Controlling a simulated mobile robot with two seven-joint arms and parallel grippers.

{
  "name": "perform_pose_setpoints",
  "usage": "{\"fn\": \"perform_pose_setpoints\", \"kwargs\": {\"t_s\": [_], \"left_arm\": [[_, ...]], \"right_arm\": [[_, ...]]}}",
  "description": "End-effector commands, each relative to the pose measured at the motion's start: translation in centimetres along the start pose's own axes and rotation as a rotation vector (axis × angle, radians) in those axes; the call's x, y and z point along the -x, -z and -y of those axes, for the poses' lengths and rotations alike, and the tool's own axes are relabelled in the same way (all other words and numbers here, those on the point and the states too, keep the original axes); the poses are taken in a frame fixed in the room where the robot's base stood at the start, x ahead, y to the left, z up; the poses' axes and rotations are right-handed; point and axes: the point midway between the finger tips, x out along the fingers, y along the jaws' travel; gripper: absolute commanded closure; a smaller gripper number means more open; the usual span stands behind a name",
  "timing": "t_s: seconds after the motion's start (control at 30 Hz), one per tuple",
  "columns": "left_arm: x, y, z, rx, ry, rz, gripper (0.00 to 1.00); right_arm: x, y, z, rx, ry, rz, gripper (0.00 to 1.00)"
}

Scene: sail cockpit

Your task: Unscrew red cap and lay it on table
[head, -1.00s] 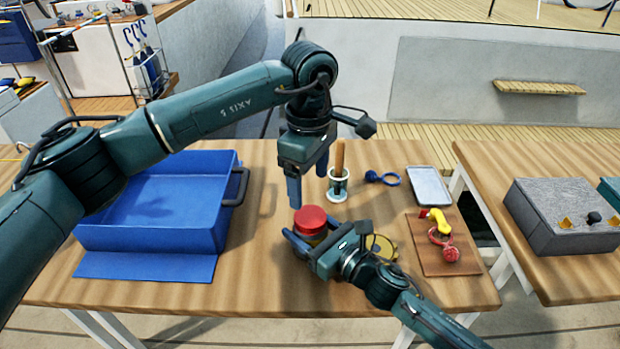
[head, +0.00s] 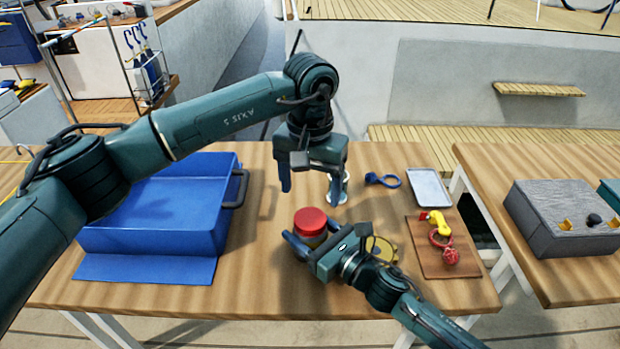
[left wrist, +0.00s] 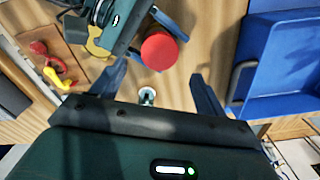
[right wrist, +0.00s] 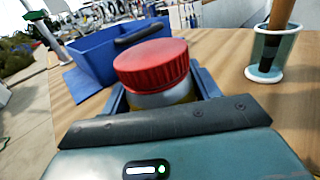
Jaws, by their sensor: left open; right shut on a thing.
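The red cap (head: 310,220) sits on top of a jar that my right gripper (head: 308,244) is shut on. In the right wrist view the ribbed red cap (right wrist: 153,64) is on the pale jar body (right wrist: 165,98), between my fingers. The jar stands upright on the wooden table (head: 265,285). My left gripper (head: 312,190) is open and empty, pointing down above the table just behind the jar. In the left wrist view the red cap (left wrist: 159,51) lies beyond the open fingers (left wrist: 160,88), not between them.
A blue bin (head: 160,245) stands at left. A cup with a wooden-handled tool (right wrist: 272,52) is behind the jar. A blue ring item (head: 385,180), a grey tray (head: 429,187), a brown board (head: 450,262) with yellow and red items, and a yellow round item (head: 383,249) are at right.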

Motion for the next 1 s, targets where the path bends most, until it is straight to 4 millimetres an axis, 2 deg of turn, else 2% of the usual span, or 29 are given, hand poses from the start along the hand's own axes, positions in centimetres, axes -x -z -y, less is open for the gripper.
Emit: {"fn": "perform_pose_setpoints", "kwargs": {"t_s": [0.2,0.4,0.8,1.0], "left_arm": [[-3.7,-0.1,0.0,0.002,-0.002,0.004,0.26],[-6.0,-0.1,0.0,0.002,-0.001,0.002,0.26],[-6.8,-0.1,0.0,0.003,-0.001,0.001,0.26],[-6.8,-0.1,0.0,0.003,-0.001,0.001,0.43]], "right_arm": [[0.0,0.1,0.1,0.0,0.001,-0.002,1.0],[0.0,0.1,0.1,0.0,0.001,-0.002,1.0],[0.0,0.1,0.0,0.0,0.001,-0.002,1.0],[0.0,0.1,0.0,0.0,0.001,-0.002,1.0]]}}
